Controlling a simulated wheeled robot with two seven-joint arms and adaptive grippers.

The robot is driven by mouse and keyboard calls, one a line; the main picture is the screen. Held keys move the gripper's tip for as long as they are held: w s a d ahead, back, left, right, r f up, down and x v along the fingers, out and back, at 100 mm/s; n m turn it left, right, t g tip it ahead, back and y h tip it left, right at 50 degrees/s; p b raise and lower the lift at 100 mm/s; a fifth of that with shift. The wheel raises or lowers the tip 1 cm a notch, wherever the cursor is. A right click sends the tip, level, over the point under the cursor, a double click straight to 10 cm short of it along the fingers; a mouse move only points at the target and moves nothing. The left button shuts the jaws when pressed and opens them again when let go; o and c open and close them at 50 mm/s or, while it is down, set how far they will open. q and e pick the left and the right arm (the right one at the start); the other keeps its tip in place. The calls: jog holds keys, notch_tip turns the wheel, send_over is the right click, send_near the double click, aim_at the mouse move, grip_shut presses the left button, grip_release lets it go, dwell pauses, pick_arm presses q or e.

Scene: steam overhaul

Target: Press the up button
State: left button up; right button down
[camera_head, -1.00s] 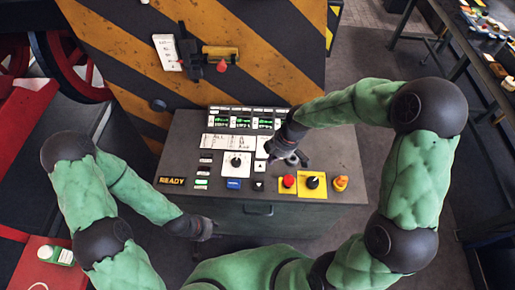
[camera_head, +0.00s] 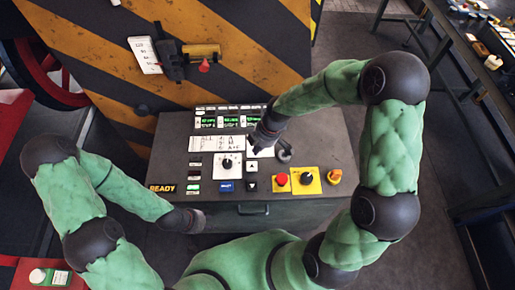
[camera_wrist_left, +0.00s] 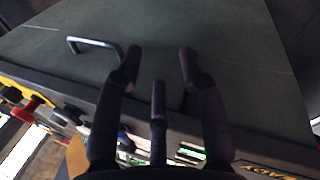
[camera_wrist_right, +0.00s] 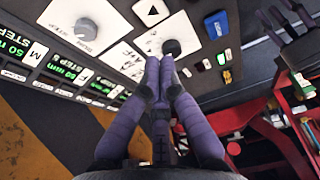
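The up button (camera_head: 252,166) is a small white square with a black triangle on the console's sloped panel. It sits just above the down button (camera_head: 250,185) and right of a black knob on a white plate. In the right wrist view the up button (camera_wrist_right: 152,12) lies at the top edge, beyond the fingertips. My right gripper (camera_head: 259,147) is over the panel, just behind the up button in the head view. Its fingers (camera_wrist_right: 160,64) are together with nothing between them; contact is not visible. My left gripper (camera_head: 194,220) hangs in front of the console, its fingers (camera_wrist_left: 160,65) spread and empty.
A blue button (camera_head: 227,186), a red button (camera_head: 282,179), a black knob on yellow (camera_head: 307,177) and an orange knob (camera_head: 335,176) stand nearby. Green displays (camera_head: 228,122) line the back. A drawer handle (camera_wrist_left: 95,44) is on the console front.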

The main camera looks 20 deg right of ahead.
aim_at(250, 166)
jog(key=x, duration=1.1)
jog(key=shift+s+d, duration=0.1)
jog(key=shift+d, duration=0.3)
jog(key=shift+f, duration=0.1)
